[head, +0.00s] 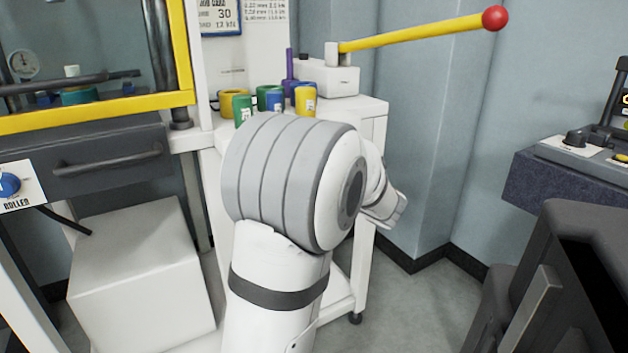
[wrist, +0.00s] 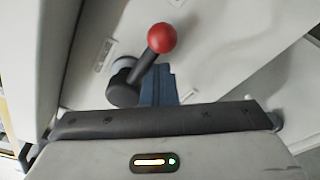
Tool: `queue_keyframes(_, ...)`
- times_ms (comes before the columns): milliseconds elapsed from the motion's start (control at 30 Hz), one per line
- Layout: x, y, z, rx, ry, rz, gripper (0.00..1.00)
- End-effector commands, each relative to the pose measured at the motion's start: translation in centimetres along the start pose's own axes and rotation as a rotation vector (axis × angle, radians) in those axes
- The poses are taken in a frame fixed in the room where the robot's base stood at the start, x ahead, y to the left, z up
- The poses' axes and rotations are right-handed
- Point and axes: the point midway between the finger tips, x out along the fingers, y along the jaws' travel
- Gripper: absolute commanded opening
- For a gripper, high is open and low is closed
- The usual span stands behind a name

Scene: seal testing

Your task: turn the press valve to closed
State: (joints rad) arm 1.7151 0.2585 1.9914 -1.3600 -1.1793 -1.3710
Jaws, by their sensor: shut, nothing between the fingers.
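In the wrist view, a short black lever with a red ball knob (wrist: 162,38), which looks like the press valve (wrist: 122,88), sits on a white panel. The lever slants from its dark hub up and right to the knob. My gripper (wrist: 158,84) is shut and empty, with its dark blue-grey fingers just beside the lever, below the knob in the picture. I cannot tell whether they touch it. Small labels (wrist: 104,55) lie on the panel near the hub, too small to read. In the head view my arm hides the valve and the gripper's fingers.
A white pump (head: 325,75) with a long yellow handle (head: 420,33) stands on the white cabinet (head: 375,112) beside several coloured cups (head: 305,98). A yellow-framed machine (head: 100,115) and white box (head: 140,270) are left. A dark bench (head: 560,185) stands right. Floor shows between.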

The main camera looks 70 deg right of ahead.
Motion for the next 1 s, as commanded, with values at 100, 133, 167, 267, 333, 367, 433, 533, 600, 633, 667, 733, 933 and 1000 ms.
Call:
queue_keyframes(100, -0.5, -0.2, 0.7, -0.001, -0.012, -0.005, 0.0)
queue_keyframes(133, -0.6, -0.2, 0.8, -0.001, -0.013, -0.006, 0.0)
queue_keyframes(167, -0.7, -0.3, 0.9, -0.001, -0.015, -0.007, 0.0)
queue_keyframes(267, -0.9, -0.3, 1.1, -0.001, -0.019, -0.01, 0.0)
queue_keyframes(333, -1.0, -0.4, 1.2, -0.001, -0.022, -0.011, 0.0)
queue_keyframes(367, -1.1, -0.4, 1.2, -0.001, -0.023, -0.011, 0.0)
queue_keyframes(433, -1.1, -0.4, 1.3, -0.001, -0.024, -0.012, 0.0)
queue_keyframes(533, -1.1, -0.4, 1.4, -0.002, -0.026, -0.012, 0.0)
queue_keyframes(600, -1.2, -0.4, 1.4, -0.002, -0.026, -0.012, 0.0)
queue_keyframes(633, -1.2, -0.4, 1.4, -0.002, -0.027, -0.012, 0.0)
queue_keyframes(667, -1.2, -0.4, 1.4, -0.002, -0.027, -0.012, 0.0)
queue_keyframes(733, -1.2, -0.4, 1.4, -0.002, -0.027, -0.012, 0.0)
queue_keyframes(933, -0.8, -1.6, 0.4, -0.001, -0.024, -0.011, 0.0)
queue_keyframes(1000, -0.5, -2.4, -0.3, 0.0, -0.021, -0.011, 0.0)
